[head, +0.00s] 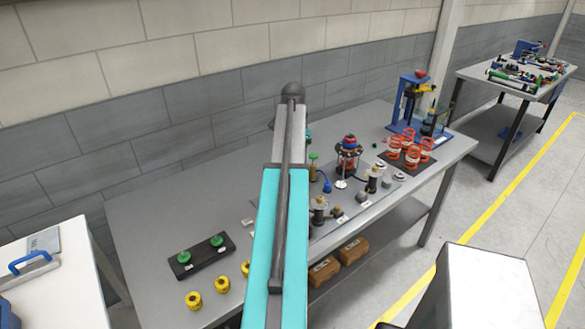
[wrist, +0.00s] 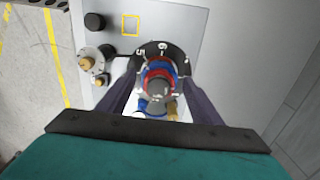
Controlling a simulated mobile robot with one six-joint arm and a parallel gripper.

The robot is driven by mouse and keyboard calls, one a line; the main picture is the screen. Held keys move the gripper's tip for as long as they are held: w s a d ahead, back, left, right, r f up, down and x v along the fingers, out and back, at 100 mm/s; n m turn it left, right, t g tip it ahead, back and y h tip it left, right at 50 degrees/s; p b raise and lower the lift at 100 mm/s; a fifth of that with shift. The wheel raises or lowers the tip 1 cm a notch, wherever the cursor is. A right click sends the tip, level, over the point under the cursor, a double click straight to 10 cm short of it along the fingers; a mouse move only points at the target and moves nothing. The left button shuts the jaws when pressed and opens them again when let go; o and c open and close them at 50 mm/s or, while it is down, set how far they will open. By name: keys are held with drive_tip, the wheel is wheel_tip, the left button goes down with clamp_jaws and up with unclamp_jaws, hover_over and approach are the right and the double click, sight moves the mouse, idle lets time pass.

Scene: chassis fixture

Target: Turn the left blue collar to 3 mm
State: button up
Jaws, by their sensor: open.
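In the wrist view, a blue collar (wrist: 148,72) sits with red rings around a dark central knob (wrist: 158,88), above a black dial (wrist: 178,52) with white numerals. My gripper (wrist: 160,78) is open, with one dark finger on each side of this stack. I cannot tell whether the fingers touch it, nor which collar is the left one. The collar's reading cannot be made out. In the head view, a fixture (head: 347,152) with blue and red parts on top stands on the table. My gripper is hidden behind my arm there.
The grey table (head: 160,225) holds a black block (head: 201,257) with green knobs, yellow parts (head: 194,300), orange springs (head: 411,150) and a blue press (head: 410,100). In the wrist view, brass-topped knobs (wrist: 87,63) and a black cap (wrist: 95,22) stand left of the dial.

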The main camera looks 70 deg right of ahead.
drive_tip(key=m+p, duration=0.2)
drive_tip(key=m, duration=0.4)
drive_tip(key=shift+m, duration=0.4)
drive_tip(key=m+p, duration=0.1)
drive_tip(key=m, duration=0.5)
drive_tip(key=shift+m+p, duration=0.7)
drive_tip(key=shift+m, duration=1.9)
drive_tip(key=shift+m+p, duration=0.45)
drive_tip(key=shift+m, duration=1.85)
drive_tip(key=c, duration=1)
